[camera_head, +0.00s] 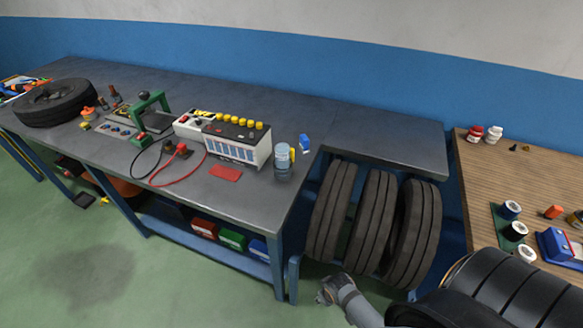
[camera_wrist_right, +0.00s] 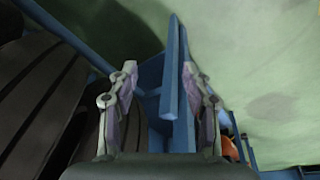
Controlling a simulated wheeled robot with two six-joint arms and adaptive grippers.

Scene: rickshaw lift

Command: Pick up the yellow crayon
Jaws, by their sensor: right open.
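A small upright yellow object (camera_head: 292,154), possibly the yellow crayon, stands just behind a clear blue-topped bottle (camera_head: 282,162) near the right end of the grey workbench. It is too small to be sure what it is. My right gripper (camera_head: 325,291) is low in front of the tires, below the bench top and apart from the yellow object. In the right wrist view, its two fingers (camera_wrist_right: 160,85) are open with nothing held. No crayon shows in that view. My left gripper is not in view.
Large black tires (camera_head: 374,222) stand beside the grey workbench (camera_head: 240,200). A blue bench post (camera_wrist_right: 176,75) lies beyond my right fingers in the wrist view. A boxy device (camera_head: 238,143) and a red card (camera_head: 225,173) lie left of the bottle. A wooden table (camera_head: 480,175) stands right.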

